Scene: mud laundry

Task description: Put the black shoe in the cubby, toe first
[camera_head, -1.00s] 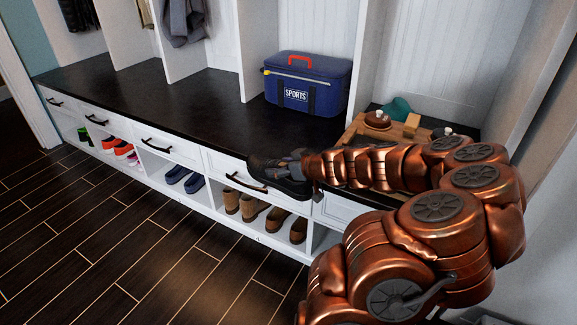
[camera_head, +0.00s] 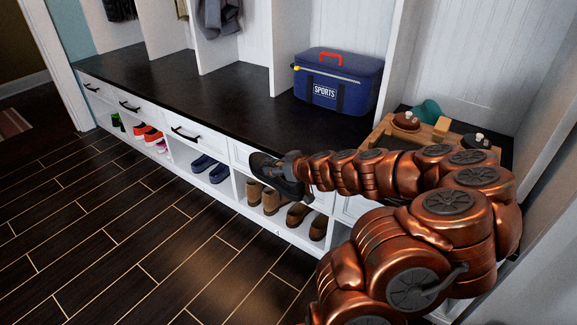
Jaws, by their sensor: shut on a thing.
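The black shoe (camera_head: 267,168) is held in the air in front of the bench's drawer row, above the brown shoes. My gripper (camera_head: 288,168) is shut on it. My copper arm reaches in from the right and covers part of the bench front. The shoe's far end points left; I cannot tell toe from heel for certain. The cubby row (camera_head: 236,189) runs low along the white bench, under the drawers. Brown boots (camera_head: 263,197), brown shoes (camera_head: 297,218) and blue shoes (camera_head: 210,168) stand in cubbies. The cubbies farther right are hidden behind my arm.
The dark bench top (camera_head: 215,100) carries a blue sports bag (camera_head: 338,82) and, at the right, a wooden tray (camera_head: 385,135) with several small items. Red-orange shoes (camera_head: 147,134) stand in a cubby farther left. The dark plank floor (camera_head: 130,230) in front is clear.

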